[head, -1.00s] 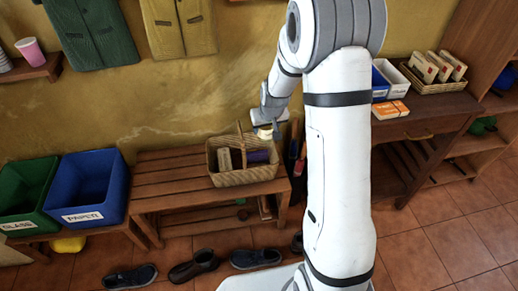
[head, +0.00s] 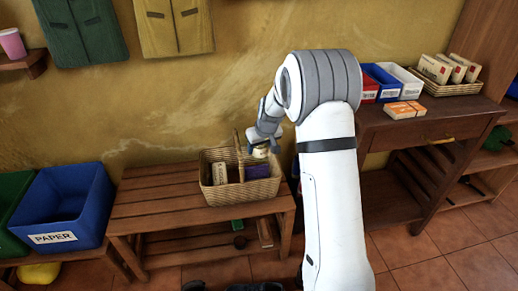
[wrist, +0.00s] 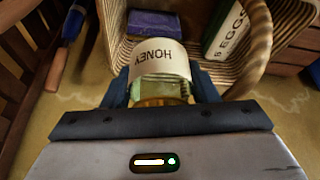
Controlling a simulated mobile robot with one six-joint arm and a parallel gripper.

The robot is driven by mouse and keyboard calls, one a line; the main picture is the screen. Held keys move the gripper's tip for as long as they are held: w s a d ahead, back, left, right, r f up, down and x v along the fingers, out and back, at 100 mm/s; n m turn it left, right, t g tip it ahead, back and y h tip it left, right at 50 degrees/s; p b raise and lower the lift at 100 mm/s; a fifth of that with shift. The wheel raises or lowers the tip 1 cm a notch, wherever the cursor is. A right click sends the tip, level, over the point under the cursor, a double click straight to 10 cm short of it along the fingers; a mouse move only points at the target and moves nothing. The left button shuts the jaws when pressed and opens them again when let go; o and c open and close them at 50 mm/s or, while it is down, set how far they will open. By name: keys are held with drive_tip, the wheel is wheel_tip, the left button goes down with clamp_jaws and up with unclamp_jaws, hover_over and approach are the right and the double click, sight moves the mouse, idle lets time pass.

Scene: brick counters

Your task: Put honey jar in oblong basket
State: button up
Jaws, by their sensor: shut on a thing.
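The honey jar (wrist: 163,70) has a white label reading HONEY and a greenish body. In the wrist view it sits between the fingers of my gripper (wrist: 161,88), which is shut on it. In the head view the jar (head: 260,152) shows just under my gripper (head: 262,146), at the right part of the oblong wicker basket (head: 246,192). Whether the jar touches the basket cannot be told.
The basket stands on a slatted wooden bench (head: 150,197) and has an upright handle (head: 239,150). A blue PAPER bin (head: 66,205) stands left. A wooden desk (head: 430,125) stands right.

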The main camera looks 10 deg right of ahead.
drive_tip(key=shift+f+b, duration=4.55)
drive_tip(key=shift+f, duration=2.95)
drive_tip(key=o, duration=1.2)
drive_tip(key=shift+c, duration=0.2)
drive_tip(key=p+v, duration=0.2)
drive_tip(key=v, duration=0.5)
drive_tip(key=shift+s+r+p, duration=0.2)
drive_tip(key=shift+r+p, duration=0.15)
drive_tip(key=shift+p, duration=0.05)
